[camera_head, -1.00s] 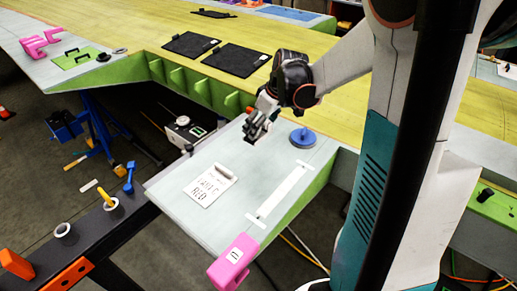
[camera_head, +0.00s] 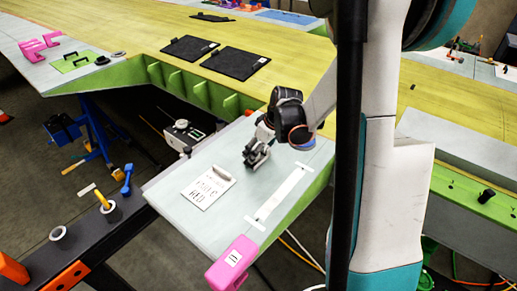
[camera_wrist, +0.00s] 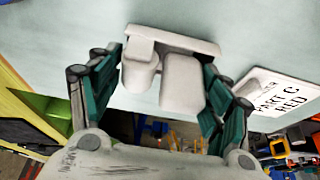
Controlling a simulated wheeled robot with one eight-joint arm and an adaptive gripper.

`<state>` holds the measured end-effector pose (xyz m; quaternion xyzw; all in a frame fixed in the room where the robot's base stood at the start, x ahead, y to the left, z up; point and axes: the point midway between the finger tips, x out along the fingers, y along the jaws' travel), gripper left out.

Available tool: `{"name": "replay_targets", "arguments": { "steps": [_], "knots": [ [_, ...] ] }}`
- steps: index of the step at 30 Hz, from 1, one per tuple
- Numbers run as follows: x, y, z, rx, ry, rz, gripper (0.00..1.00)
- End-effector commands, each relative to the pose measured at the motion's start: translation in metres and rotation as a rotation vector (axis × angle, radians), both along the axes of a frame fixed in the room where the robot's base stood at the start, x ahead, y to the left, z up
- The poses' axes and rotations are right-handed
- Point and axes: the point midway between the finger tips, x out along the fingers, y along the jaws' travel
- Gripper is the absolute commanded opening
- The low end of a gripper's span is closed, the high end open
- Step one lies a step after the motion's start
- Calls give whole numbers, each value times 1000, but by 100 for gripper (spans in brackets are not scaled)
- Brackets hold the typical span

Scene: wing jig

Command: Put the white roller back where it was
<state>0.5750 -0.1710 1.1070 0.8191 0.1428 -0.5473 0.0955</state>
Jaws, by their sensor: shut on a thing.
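My gripper (camera_head: 255,158) is low over the pale grey panel (camera_head: 195,222), just right of the lettered card. In the wrist view, the teal fingers of my gripper (camera_wrist: 160,85) are shut around an off-white piece with rounded lumps and a flat bar, which looks to be the white roller (camera_wrist: 182,82). In the head view the fingers hide it. I cannot tell whether it touches the panel. No mark for its former place is plain to see.
The lettered card (camera_head: 208,190) lies left of my gripper. A white strip (camera_head: 280,195) lies to the right, and a pink block (camera_head: 231,263) sits at the front corner. A dark beam with rings (camera_head: 58,232) stands left. The panel's front is clear.

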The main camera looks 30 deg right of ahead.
Motion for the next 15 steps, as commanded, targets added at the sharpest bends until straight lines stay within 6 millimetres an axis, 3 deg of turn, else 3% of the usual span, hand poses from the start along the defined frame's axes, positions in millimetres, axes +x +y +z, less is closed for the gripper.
{"name": "replay_targets", "arguments": {
  "steps": [3,4,6,15],
  "knots": [
    [0,0,-3,0,0,0,49],
    [0,0,-4,0,0,0,74],
    [0,0,-3,0,0,0,90],
    [0,0,-2,0,0,0,91]
  ]
}}
